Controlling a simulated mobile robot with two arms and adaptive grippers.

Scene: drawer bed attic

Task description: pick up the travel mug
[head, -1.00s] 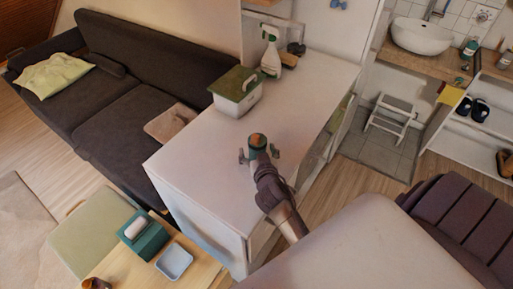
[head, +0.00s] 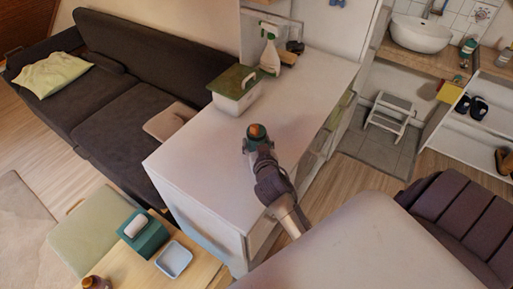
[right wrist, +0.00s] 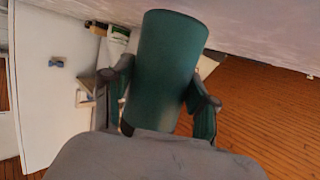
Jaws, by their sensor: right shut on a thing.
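The travel mug (head: 257,131) is dark green with an orange-brown top in the head view. It is over the white cabinet top; whether it touches the surface cannot be told. My right gripper (head: 258,146) is shut on it. In the right wrist view the green mug (right wrist: 166,62) fills the middle, with one finger of my right gripper (right wrist: 160,95) on each side of it. The mug's lower end is hidden by the gripper in the head view. My left gripper is not in view.
A white box with a green lid (head: 235,92), a spray bottle (head: 270,52) and a brown item (head: 288,58) stand at the cabinet's (head: 190,165) back. A dark sofa (head: 130,70) is at left. A low table with a teal tissue box (head: 146,236) and a tray (head: 174,260) is at front left.

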